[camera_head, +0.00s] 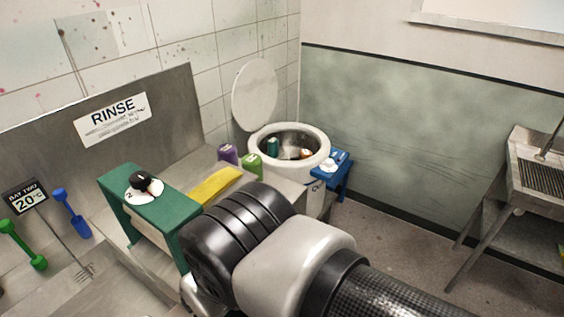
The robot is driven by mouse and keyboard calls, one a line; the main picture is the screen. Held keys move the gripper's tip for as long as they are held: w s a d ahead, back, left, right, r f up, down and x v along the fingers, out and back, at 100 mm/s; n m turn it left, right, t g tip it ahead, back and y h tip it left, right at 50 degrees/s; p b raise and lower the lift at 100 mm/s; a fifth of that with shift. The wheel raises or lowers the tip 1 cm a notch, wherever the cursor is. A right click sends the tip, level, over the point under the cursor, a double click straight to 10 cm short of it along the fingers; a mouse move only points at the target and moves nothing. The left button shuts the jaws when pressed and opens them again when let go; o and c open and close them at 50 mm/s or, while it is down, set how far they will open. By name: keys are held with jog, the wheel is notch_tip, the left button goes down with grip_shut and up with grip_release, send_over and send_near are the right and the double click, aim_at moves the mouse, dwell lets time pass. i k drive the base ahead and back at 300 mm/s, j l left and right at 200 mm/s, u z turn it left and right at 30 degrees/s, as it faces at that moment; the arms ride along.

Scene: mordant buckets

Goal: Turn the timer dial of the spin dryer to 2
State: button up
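The spin dryer (316,141) is a white round tub in the back corner, and its round white lid (255,95) stands open. Several coloured items lie inside the drum. A blue stand (344,172) at its right side bears a small white dial (329,165); its marks are too small to read. A second dial (131,196), white with a black knob and a 2 at its left, sits on a green stand (165,208) at the left. I cannot tell the pointer setting of either dial. My arm fills the lower middle; my gripper's fingers do not show.
A purple container (228,153) and a green one (251,164) stand left of the dryer. A yellow block (215,186) lies beside the green stand. A metal sink table (515,190) stands at the right. The floor (400,250) between is clear.

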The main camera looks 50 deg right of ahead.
aim_at(329, 162)
jog(key=z, duration=1.95)
jog(key=u, duration=0.5)
jog(key=i+l+u, duration=0.2)
jog(key=l+u, duration=0.2)
jog(key=i+l+u, duration=0.1)
jog(key=l+u, duration=0.3)
jog(key=l, duration=0.25)
jog(key=l+u, duration=0.4)
jog(key=l, duration=0.2)
jog(key=l+u, duration=0.45)
jog(key=l, duration=0.15)
jog(key=k+l, duration=0.1)
jog(key=l, duration=1.05)
jog(key=k, duration=0.05)
